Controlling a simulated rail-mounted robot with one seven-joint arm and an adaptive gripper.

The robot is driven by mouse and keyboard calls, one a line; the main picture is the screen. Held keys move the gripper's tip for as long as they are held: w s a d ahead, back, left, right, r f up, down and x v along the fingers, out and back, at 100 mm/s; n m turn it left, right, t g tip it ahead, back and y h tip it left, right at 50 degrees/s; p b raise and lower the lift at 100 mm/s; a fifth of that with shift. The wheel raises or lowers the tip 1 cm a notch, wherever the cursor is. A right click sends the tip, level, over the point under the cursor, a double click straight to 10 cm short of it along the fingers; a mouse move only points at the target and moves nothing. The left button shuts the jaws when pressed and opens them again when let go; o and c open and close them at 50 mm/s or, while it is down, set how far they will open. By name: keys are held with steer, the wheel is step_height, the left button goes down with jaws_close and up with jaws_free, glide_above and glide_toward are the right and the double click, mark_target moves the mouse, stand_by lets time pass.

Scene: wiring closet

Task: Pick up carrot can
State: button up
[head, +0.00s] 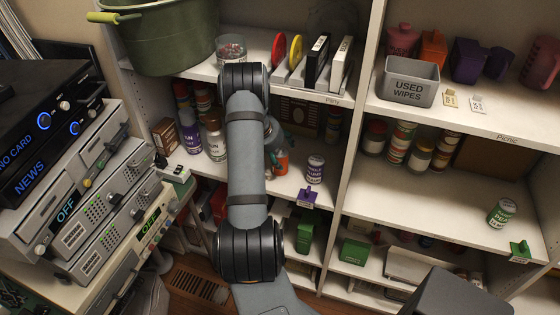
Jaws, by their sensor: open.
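I cannot pick out a can that reads clearly as carrot. An orange object (281,163) stands on the middle shelf just right of my arm, partly hidden by it; I cannot tell whether it is a can. A white can with a purple label (316,168) stands to its right. A white and green can (502,212) stands alone on the right shelf. My arm rises through the middle of the head view and hides part of the middle shelf. My gripper cannot be made out.
Stacked cans (398,144) stand at the back of the right shelf, with free room in front. A grey used-wipes bin (408,82) and a green bucket (165,35) are higher up. Stacked electronics (85,215) crowd the left. Small purple (309,197) and green (520,250) tags mark shelf edges.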

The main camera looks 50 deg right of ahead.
steer(key=shift+c, duration=1.3)
jaws_close()
